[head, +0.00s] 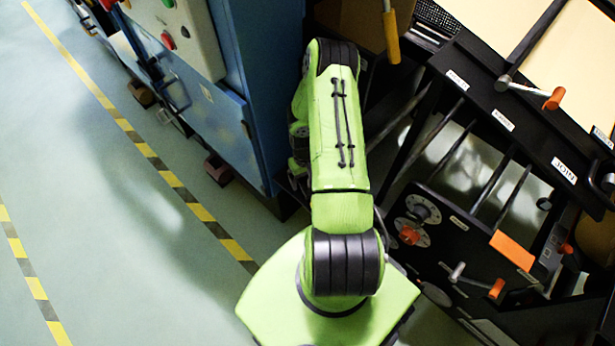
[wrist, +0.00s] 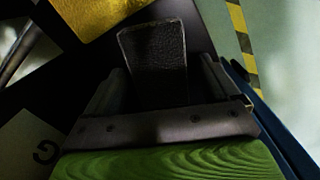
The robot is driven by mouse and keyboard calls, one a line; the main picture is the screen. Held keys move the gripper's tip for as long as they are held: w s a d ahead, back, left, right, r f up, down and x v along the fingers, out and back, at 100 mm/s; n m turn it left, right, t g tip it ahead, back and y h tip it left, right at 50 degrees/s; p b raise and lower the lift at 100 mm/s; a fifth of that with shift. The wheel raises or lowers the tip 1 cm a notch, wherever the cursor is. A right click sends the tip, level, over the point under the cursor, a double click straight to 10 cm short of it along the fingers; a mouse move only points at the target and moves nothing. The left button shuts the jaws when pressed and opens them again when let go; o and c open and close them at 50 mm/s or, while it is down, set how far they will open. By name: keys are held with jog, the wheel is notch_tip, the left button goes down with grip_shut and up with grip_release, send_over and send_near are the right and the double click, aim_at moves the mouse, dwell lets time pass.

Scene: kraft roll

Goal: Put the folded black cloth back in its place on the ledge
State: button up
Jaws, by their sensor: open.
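In the wrist view my gripper (wrist: 160,78) is open, with one dark finger on each side. A black, finely textured flat piece (wrist: 154,50) shows between the fingers. It may be the folded black cloth, but I cannot tell for sure, nor whether it touches either finger. In the head view my green arm reaches away toward the top and hides my gripper. I cannot make out the cloth or the ledge there.
A blue cabinet (head: 245,100) stands left of my arm. A black machine (head: 475,210) with cranks, rods and an orange label stands at right. Yellow-black floor tape (head: 170,178) crosses the open floor at left. A yellow surface (wrist: 105,14) shows in the wrist view.

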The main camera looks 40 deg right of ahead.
aim_at(306, 178)
notch_tip(306, 178, up, 12)
jog(key=p, duration=0.8)
jog(key=shift+w+r, duration=0.15)
jog(key=shift+w, duration=0.25)
